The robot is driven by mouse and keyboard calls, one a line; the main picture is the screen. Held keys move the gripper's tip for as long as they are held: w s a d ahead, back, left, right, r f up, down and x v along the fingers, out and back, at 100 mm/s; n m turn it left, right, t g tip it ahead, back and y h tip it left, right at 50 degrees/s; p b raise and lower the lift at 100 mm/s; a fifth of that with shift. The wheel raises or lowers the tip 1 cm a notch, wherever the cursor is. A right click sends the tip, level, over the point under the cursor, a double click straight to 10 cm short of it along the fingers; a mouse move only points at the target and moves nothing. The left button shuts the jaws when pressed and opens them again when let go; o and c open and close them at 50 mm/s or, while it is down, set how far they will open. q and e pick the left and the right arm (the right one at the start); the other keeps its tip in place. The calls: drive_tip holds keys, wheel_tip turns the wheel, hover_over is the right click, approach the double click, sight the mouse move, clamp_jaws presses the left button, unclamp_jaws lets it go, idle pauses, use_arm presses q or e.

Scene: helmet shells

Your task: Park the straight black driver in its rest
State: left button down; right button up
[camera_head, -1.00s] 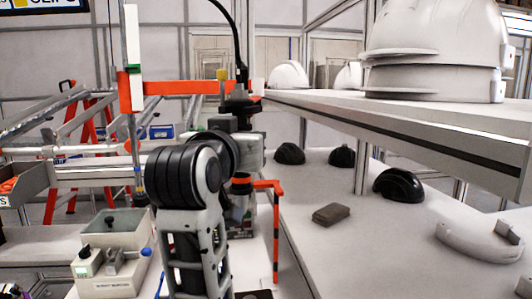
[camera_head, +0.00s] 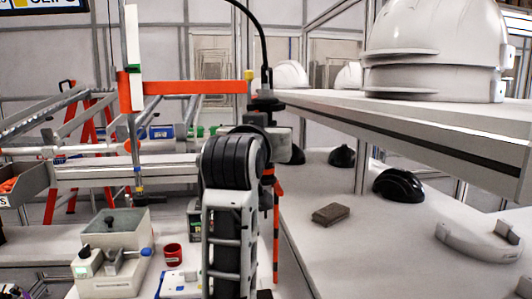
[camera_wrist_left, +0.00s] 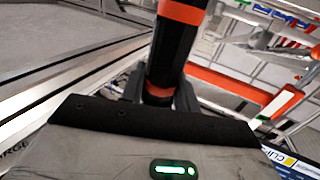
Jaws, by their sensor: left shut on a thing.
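My left gripper (camera_wrist_left: 158,95) is shut on the straight black driver (camera_wrist_left: 175,50), which has orange bands in the left wrist view. In the head view, the driver's dark upper part (camera_head: 265,80) shows beyond my left arm, with a black cable rising from it. My arm hides the gripper's fingers and the driver's lower part there. An orange post (camera_head: 277,230), seemingly part of the rest, stands just right of my forearm. Its ring is hidden, so I cannot tell how the driver's tip sits relative to it. My right gripper is not in view.
A red cup (camera_head: 172,255) and a grey-white device (camera_head: 112,250) stand on the bench at left. A brown block (camera_head: 330,214) and black shells (camera_head: 398,185) lie on the right table. A shelf (camera_head: 420,125) with white helmet shells (camera_head: 436,45) overhangs it.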

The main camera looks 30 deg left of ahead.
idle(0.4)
use_arm(q)
drive_tip(key=shift+c, duration=1)
unclamp_jaws()
drive_tip(key=shift+f, duration=0.1)
drive_tip(key=v, duration=1.1)
